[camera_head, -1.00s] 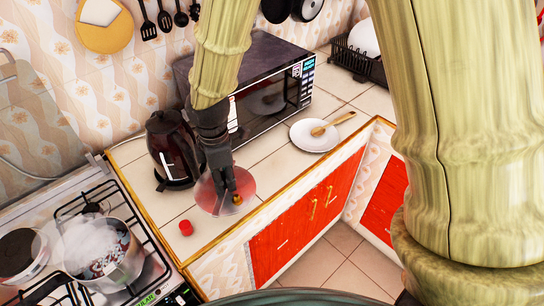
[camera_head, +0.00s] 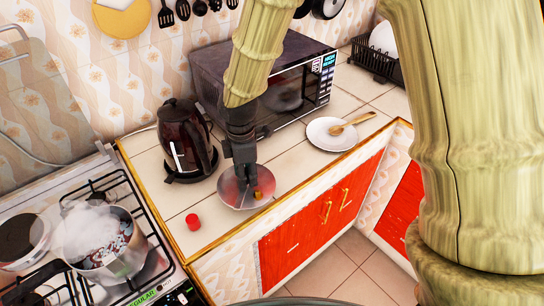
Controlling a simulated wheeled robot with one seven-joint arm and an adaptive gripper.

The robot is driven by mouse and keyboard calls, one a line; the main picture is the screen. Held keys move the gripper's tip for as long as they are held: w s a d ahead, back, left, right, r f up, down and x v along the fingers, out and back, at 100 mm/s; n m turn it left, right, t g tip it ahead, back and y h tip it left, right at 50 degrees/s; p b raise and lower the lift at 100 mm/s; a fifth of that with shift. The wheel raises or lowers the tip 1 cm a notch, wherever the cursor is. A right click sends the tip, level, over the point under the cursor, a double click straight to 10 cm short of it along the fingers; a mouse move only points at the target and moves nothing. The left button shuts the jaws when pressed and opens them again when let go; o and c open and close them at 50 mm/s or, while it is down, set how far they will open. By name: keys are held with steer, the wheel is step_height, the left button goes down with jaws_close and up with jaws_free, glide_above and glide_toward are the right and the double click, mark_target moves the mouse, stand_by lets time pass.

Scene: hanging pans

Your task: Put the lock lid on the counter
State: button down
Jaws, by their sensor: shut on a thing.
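The lid (camera_head: 229,192) is a round, see-through, greyish disc with a pinkish tint. It is low over the front part of the tiled counter (camera_head: 172,200), between the kettle and the gold front edge. My gripper (camera_head: 245,181) is black, points down and is shut on the lid near its middle. The fingers hide the part they grip. A small yellow-orange spot shows beside the fingertips. I cannot tell whether the lid's underside touches the counter.
A dark kettle (camera_head: 184,140) stands behind left of the lid, and a microwave (camera_head: 285,88) behind right. A small red object (camera_head: 193,221) lies to the left. A white plate (camera_head: 325,140) with a wooden spoon is on the right. A steaming pot (camera_head: 106,238) sits on the stove.

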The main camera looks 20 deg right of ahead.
steer(key=w+d+p, duration=0.1)
steer(key=w+d, duration=0.1)
steer(key=w+d+p, duration=0.1)
steer(key=w+d, duration=0.2)
steer(key=w+d+f+p, duration=0.1)
steer(key=w+d, duration=0.1)
steer(key=d, duration=0.1)
steer(key=shift+w+d, duration=0.15)
steer(key=shift+d, duration=0.1)
steer(key=shift+f+p, duration=0.9)
steer(key=shift+f, duration=0.9)
steer(key=shift+f, duration=0.1)
steer(key=c, duration=1)
jaws_free()
steer(key=shift+r+b, duration=1.85)
steer(key=shift+r, duration=4.25)
